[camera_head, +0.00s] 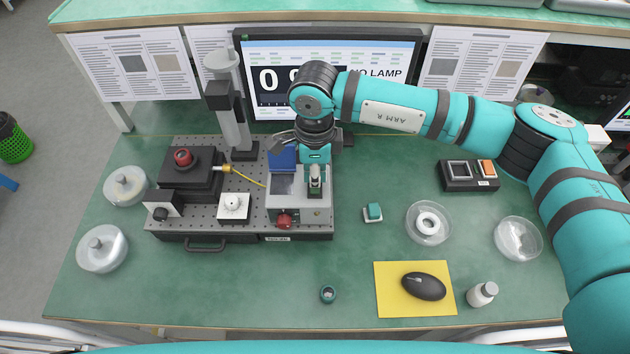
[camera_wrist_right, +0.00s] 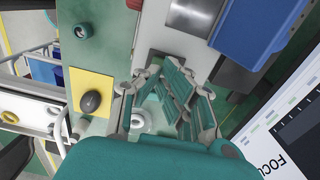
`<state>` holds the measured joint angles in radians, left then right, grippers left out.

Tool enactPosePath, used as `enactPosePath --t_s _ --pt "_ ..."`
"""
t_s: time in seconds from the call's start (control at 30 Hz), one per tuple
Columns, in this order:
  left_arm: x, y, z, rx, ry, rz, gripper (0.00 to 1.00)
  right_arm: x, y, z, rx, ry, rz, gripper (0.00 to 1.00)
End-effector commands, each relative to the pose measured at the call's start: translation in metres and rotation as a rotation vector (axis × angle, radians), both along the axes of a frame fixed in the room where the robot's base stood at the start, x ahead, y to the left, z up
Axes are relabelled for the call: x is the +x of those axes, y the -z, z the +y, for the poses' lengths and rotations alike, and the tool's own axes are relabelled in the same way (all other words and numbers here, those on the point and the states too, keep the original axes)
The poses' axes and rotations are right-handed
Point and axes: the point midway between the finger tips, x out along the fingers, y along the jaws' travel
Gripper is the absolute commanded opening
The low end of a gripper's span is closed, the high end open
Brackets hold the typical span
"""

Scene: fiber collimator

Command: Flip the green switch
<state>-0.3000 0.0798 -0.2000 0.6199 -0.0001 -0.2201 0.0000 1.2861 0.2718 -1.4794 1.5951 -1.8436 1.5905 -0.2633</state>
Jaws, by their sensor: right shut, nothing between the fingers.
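My right gripper (camera_head: 315,178) is shut and empty, pointing down over the front right of the breadboard, at the grey-white instrument (camera_head: 284,198) with a red knob (camera_head: 284,220). In the right wrist view the teal fingers (camera_wrist_right: 167,88) show near the instrument's pale top; contact cannot be told. I cannot make out a clear green switch on the instrument; the gripper covers part of its top. A small green block on a white base (camera_head: 373,212) stands alone on the table, right of the breadboard. My left gripper is not in view.
The breadboard (camera_head: 200,226) also carries a post, a red-knobbed black block and a blue box (camera_head: 282,158). A monitor (camera_head: 325,60) stands behind, reading "NO LAMP".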

Motion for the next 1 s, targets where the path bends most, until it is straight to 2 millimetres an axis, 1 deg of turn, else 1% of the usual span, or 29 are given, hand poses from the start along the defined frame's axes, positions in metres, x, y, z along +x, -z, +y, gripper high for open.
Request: enactPosePath --t_s 0.03,0.57,0.67,1.0 --pt "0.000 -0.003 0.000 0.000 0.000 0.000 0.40 0.000 -0.006 0.000 0.001 0.000 -0.001 0.00" --pt "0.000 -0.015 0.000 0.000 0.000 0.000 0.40 0.001 -0.048 0.000 0.001 0.001 -0.002 0.00" --pt "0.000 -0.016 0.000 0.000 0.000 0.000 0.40 0.000 -0.051 0.000 0.000 0.001 -0.001 0.00" --pt "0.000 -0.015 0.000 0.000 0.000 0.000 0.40 0.000 -0.050 0.000 0.000 0.001 -0.001 0.00"
